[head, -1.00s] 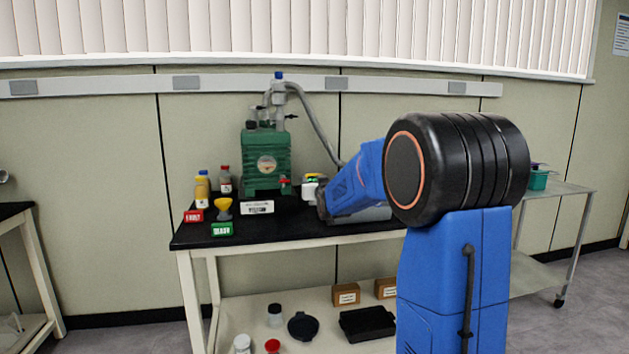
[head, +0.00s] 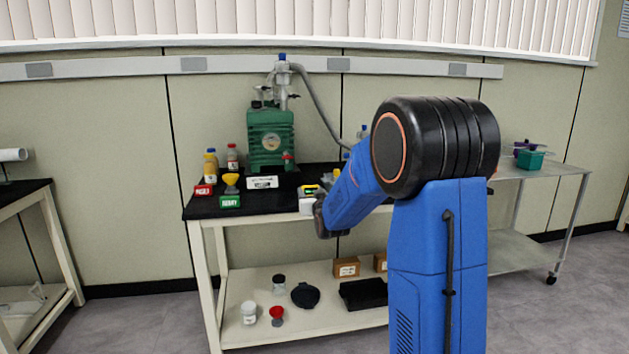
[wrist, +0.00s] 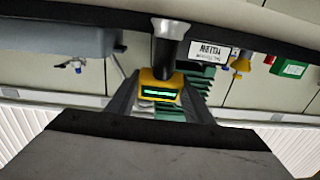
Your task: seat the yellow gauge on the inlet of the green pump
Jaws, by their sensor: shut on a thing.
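The yellow gauge (wrist: 161,76) with a lit green display is between the fingers of my gripper (wrist: 160,96) in the wrist view. The gripper is shut on it. A grey stem extends from the gauge toward the top of that upside-down picture. In the head view the gauge (head: 309,189) is small, at the bench's front edge, with my arm to its right. The green pump (head: 270,140) stands at the back of the bench, left of the gauge and apart from it. Metal fittings and a grey hose rise from the pump's top. I cannot tell which opening is its inlet.
A white label plate (head: 262,182), a yellow funnel (head: 231,181), red (head: 203,190) and green (head: 230,202) signs and bottles stand on the black bench, left and front of the pump. The lower shelf (head: 250,338) holds jars, boxes and dark items. A steel cart (head: 560,178) stands at right.

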